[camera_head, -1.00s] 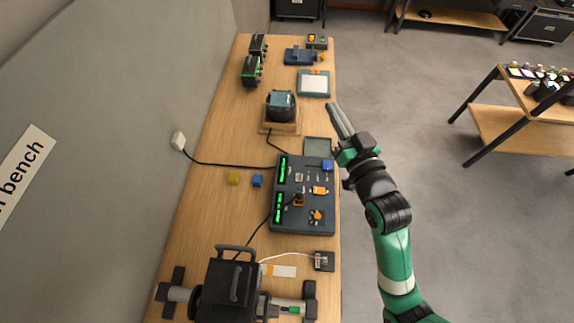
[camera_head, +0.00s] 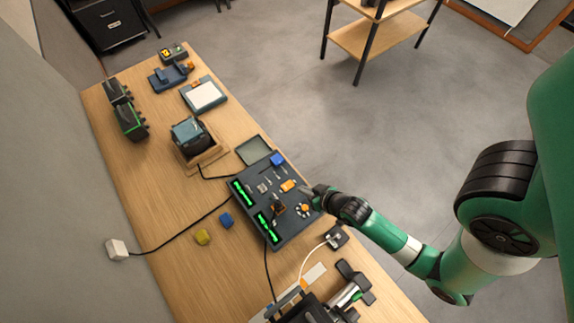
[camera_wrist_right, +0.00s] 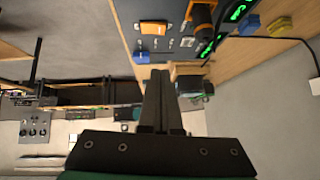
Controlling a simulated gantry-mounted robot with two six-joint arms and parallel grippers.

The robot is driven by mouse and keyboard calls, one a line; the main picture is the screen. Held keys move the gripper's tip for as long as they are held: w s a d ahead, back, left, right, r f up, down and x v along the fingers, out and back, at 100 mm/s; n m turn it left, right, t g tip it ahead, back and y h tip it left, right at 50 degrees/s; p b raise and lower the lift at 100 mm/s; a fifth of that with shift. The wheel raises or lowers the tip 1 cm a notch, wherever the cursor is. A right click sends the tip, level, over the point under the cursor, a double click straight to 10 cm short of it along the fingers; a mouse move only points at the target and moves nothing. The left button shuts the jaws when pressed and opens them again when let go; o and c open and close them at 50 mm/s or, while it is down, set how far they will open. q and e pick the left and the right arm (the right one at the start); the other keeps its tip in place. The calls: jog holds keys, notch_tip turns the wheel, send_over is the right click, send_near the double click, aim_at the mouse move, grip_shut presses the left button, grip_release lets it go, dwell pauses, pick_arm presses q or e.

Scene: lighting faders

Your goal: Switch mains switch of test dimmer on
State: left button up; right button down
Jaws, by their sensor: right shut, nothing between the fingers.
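A dark panel (camera_head: 253,178) with two green-lit displays lies on the bench; it looks like the test dimmer. It carries an orange switch-like part (camera_head: 288,186), an orange knob (camera_head: 303,209), an upright black-and-orange part (camera_head: 279,206) and small levers. The orange switch-like part also shows in the right wrist view (camera_wrist_right: 154,27). I cannot tell which is the mains switch or its position. My right gripper (camera_head: 305,189) is shut and empty at the panel's right edge, close to the orange parts. Its fingers (camera_wrist_right: 157,72) point toward the panel in the wrist view.
A blue block (camera_head: 226,220) and a yellow one (camera_head: 203,237) lie left of the panel. A black cable runs to a white wall plug (camera_head: 117,249). A boxy device (camera_head: 189,134) stands beyond the panel; a small dark box (camera_head: 336,236) sits near the front.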

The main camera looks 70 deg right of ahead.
jog(key=b, duration=0.2)
send_over(284, 187)
jog(key=s, duration=0.3)
jog(key=f, duration=0.4)
jog(key=a+f, duration=0.1)
jog(key=f, duration=0.1)
jog(key=shift+w+f, duration=0.2)
jog(key=f, duration=0.3)
jog(key=shift+w+f, duration=0.35)
jog(key=shift+f, duration=0.4)
jog(key=shift+w+f+b, duration=0.1)
jog(key=shift+f+b, duration=0.4)
jog(key=shift+b, duration=0.25)
jog(key=shift+a+r, duration=0.15)
jog(key=shift+s+d+r+p, duration=0.2)
jog(key=shift+d+p, duration=0.1)
jog(key=shift+p, duration=0.25)
jog(key=shift+s+d+r, duration=0.15)
jog(key=shift+s+d, duration=0.05)
jog(key=shift+d, duration=0.15)
